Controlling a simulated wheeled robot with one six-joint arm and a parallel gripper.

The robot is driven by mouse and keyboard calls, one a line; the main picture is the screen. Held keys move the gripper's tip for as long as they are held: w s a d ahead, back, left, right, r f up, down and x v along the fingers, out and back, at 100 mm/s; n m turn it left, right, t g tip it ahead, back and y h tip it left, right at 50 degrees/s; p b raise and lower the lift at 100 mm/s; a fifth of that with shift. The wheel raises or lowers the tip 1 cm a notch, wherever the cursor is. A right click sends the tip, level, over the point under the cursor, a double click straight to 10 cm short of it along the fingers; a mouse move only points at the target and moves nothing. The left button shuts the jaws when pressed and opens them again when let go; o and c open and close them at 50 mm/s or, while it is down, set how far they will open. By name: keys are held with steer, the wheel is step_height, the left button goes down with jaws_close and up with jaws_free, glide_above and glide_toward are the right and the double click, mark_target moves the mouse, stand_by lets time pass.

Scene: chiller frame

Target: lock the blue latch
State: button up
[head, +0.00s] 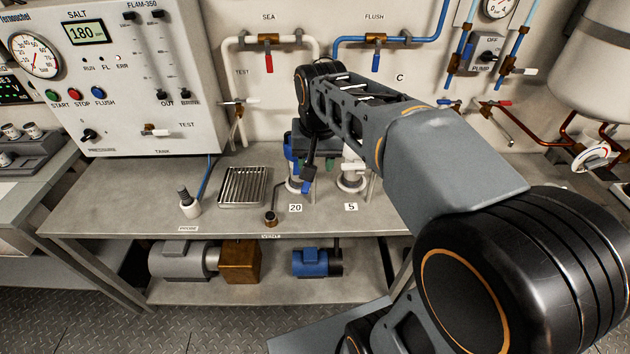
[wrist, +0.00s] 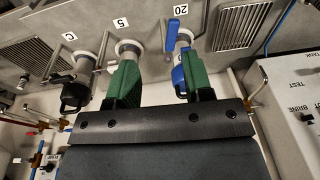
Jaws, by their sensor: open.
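The blue latch (wrist: 172,34) shows in the wrist view as a short lever at the front of the white cup marked 20. In the head view it (head: 306,186) is a small blue piece low on that cup's side. A larger blue part (wrist: 178,78) sits above that cup, partly hidden by one green finger. My gripper (wrist: 157,62) is open, with its green fingers spread above the bench. One finger is over or beside the cup marked 20, the other near the cup marked 5; I cannot tell if either touches.
A white cup (head: 350,182) stands at label 5. A metal drain grate (head: 243,187), a probe in a white holder (head: 189,205) and a vent knob (head: 271,217) are to the left on the bench (head: 130,195). Pipes and valves line the wall behind.

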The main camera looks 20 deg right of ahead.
steer(key=w+m+g+b, duration=0.1)
steer(key=w+m+g, duration=0.15)
steer(key=w, duration=0.45)
steer(key=shift+t, duration=0.45)
step_height(320, 180, down, 12)
steer(key=shift+w+d+f+b, duration=0.15)
steer(key=shift+f+b, duration=0.1)
steer(key=shift+b, duration=0.35)
steer(key=shift+c, duration=0.5)
jaws_close()
